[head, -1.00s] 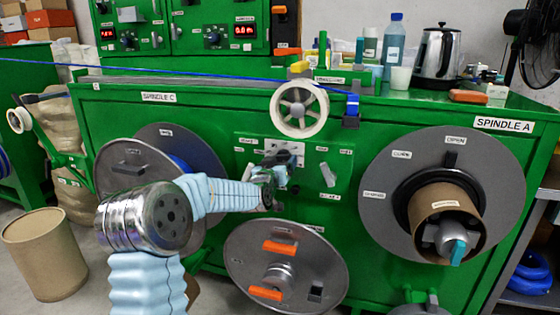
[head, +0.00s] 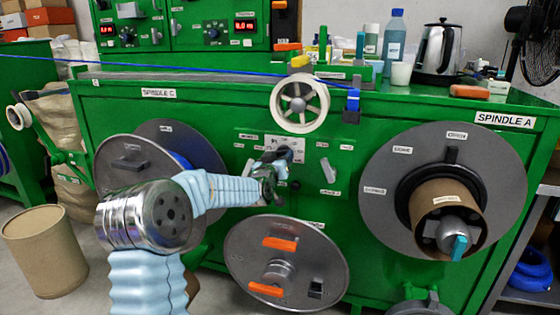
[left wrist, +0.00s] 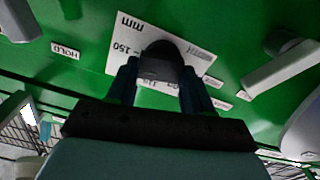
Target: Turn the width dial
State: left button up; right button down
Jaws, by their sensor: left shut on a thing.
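The width dial is a dark round knob (left wrist: 160,62) in front of a white scale plate marked "150" and "mm" (left wrist: 122,48) on the green panel. My left gripper (left wrist: 160,80) is shut on this knob, one dark finger on each side of it. In the head view my left gripper (head: 282,160) reaches the middle of the green machine's front, and the plate (head: 272,142) shows just above it. The gripper hides most of the knob there. My right gripper is not in view.
A light lever (head: 326,171) sits right of the dial, and a white spoked wheel (head: 299,104) is above it. A grey disc with orange handles (head: 245,262) is below. The Spindle A reel (head: 500,185) stands right, the Spindle C reel (head: 203,150) left.

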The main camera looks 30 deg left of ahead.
pick_arm(q)
jog(key=shift+a+n+b, duration=0.1)
jog(key=shift+n+b, duration=3.5)
jog(key=shift+b, duration=0.6)
jog(key=o, duration=1)
jog(key=shift+o, duration=0.2)
jog(key=b+v, duration=0.1)
jog(key=v, duration=1.2)
jog(key=shift+s+b, duration=0.4)
